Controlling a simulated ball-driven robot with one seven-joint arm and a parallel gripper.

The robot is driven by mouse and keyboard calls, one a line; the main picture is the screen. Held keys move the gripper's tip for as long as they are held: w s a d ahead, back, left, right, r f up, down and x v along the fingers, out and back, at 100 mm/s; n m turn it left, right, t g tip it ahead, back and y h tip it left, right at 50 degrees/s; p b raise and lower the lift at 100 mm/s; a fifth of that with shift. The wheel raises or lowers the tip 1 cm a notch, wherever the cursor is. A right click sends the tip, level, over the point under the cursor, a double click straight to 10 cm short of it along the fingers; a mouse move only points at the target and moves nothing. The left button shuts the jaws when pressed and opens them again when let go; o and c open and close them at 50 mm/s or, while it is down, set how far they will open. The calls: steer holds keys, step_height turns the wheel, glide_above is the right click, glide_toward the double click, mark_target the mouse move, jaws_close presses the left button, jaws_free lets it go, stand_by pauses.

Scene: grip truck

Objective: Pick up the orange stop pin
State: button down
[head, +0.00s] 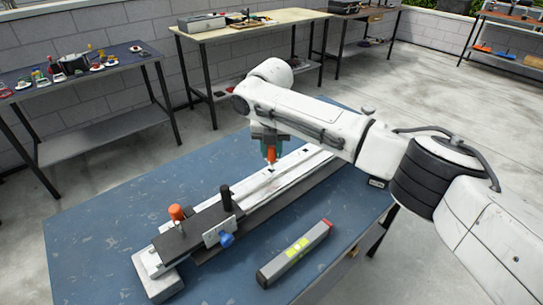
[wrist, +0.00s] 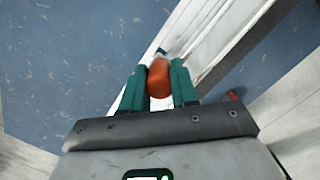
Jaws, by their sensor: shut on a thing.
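The orange stop pin (head: 271,155) is at the far part of the white rail (head: 285,172). My gripper (head: 269,147) points down over the rail and is shut on the pin. In the wrist view the pin (wrist: 158,80) sits between the two teal fingers of my gripper (wrist: 159,86), with its rounded orange body showing. A short pale and dark tip (wrist: 160,52) shows beyond the pin. I cannot tell whether the pin's lower end is in the rail or just above it.
A dark carriage (head: 190,231) with an orange knob (head: 176,212), a black post (head: 226,198) and a blue knob (head: 227,240) sits at the rail's near end. A grey level (head: 294,254) lies to its right on the blue table (head: 100,235). Other benches stand behind.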

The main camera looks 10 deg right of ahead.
steer(key=s+r, duration=1)
steer(key=s, duration=0.3)
step_height(320, 180, up, 7)
steer(key=p, duration=0.7)
steer(key=shift+s+d, duration=0.25)
steer(key=shift+d, duration=0.1)
steer(key=shift+d+f, duration=0.1)
steer(key=shift+d, duration=0.05)
